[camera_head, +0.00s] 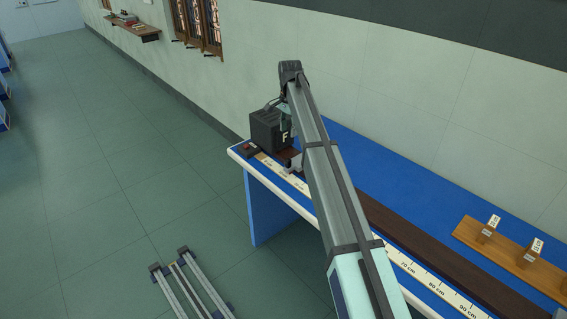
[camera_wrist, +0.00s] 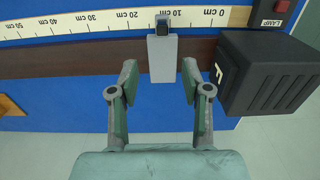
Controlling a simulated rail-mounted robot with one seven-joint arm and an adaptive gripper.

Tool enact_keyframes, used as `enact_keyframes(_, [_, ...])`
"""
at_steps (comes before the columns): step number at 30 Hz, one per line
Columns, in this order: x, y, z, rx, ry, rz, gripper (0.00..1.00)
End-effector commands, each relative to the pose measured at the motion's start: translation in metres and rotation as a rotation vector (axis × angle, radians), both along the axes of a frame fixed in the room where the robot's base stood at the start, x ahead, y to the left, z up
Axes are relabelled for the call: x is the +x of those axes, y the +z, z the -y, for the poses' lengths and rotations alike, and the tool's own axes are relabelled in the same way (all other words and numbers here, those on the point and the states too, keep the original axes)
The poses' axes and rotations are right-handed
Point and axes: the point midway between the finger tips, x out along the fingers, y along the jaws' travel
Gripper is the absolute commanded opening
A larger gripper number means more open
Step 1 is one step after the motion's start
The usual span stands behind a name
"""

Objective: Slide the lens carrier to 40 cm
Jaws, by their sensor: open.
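The lens carrier, a grey block (camera_wrist: 162,62) with a dark top piece, sits on the dark brown rail (camera_wrist: 70,60) of the bench. In the wrist view it lies beside the scale (camera_wrist: 115,22), between the 10 and 20 cm marks and nearer 10. The numbers read upside down, with 40 cm toward the left. My gripper (camera_wrist: 160,78) is open, one finger on each side of the carrier's near end, with visible gaps on both sides. In the head view the carrier shows only as a small grey part (camera_head: 295,161), and my arm hides much of that area.
A black lamp box marked F (camera_wrist: 268,72) stands close to my right finger in the wrist view. A red lamp switch (camera_wrist: 273,12) is beyond it. A wooden holder (camera_head: 510,262) with small labelled blocks lies at the bench's right. The rail toward 40 cm looks clear.

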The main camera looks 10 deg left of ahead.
Motion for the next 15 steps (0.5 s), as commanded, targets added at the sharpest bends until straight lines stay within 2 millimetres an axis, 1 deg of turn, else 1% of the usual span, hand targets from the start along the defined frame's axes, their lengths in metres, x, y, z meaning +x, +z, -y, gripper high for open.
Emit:
enact_keyframes(1, [0.007,0.006,-0.001,-0.006,-0.005,0.001,0.48])
enact_keyframes(2, [0.008,0.008,-0.001,-0.008,-0.007,0.002,0.48])
enact_keyframes(5, [0.007,0.004,0.000,-0.012,-0.010,0.001,0.48])
enact_keyframes(8, [0.006,-0.007,0.001,-0.011,-0.010,0.001,0.48])
enact_keyframes(11, [0.005,-0.023,0.001,-0.011,-0.009,-0.001,0.48])
enact_keyframes(15, [0.005,-0.050,0.001,-0.011,-0.009,-0.001,0.48])
